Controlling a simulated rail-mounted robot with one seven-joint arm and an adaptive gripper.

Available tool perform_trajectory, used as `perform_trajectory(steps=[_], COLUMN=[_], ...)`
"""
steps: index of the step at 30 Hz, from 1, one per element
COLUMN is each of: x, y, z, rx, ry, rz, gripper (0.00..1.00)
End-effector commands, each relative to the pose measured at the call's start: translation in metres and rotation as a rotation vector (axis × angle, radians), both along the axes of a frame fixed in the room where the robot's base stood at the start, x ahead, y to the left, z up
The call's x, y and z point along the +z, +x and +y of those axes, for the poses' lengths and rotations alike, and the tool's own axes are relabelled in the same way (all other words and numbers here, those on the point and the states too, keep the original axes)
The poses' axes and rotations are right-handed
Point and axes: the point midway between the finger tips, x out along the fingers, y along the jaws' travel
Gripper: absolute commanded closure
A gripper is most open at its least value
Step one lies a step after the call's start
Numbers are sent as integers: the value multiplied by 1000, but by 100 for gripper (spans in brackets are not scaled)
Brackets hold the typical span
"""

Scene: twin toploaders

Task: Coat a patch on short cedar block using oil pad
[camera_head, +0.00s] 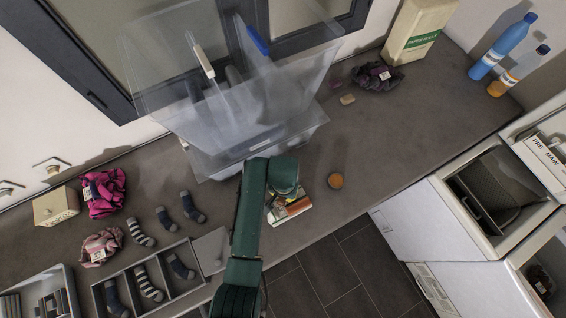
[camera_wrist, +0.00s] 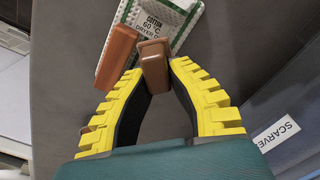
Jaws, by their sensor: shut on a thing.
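My gripper (camera_wrist: 155,70) has its yellow fingers shut on a small brown block-shaped piece, which looks like the oil pad (camera_wrist: 153,50). A longer reddish-brown block, apparently the short cedar block (camera_wrist: 117,55), lies just left of the pad in the wrist view. I cannot tell whether the pad touches the block.
A large clear bin (camera_head: 250,150) stands close behind my wrist. A round orange-brown item (camera_head: 336,181) sits to the right. A sock tray (camera_head: 150,285) and loose socks lie left. The counter to the right is mostly free; white machines (camera_head: 400,225) stand at lower right.

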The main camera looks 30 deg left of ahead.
Motion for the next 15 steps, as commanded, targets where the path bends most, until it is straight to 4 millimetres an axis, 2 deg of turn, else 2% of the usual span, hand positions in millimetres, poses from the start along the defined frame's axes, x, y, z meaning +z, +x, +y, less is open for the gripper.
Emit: perform_trajectory(steps=[1, 15], x=[7, 49], y=[-2, -1], z=[-1, -3], rx=[-1, -7], ry=[-2, -2], rz=[7, 6], gripper=[100, 100])
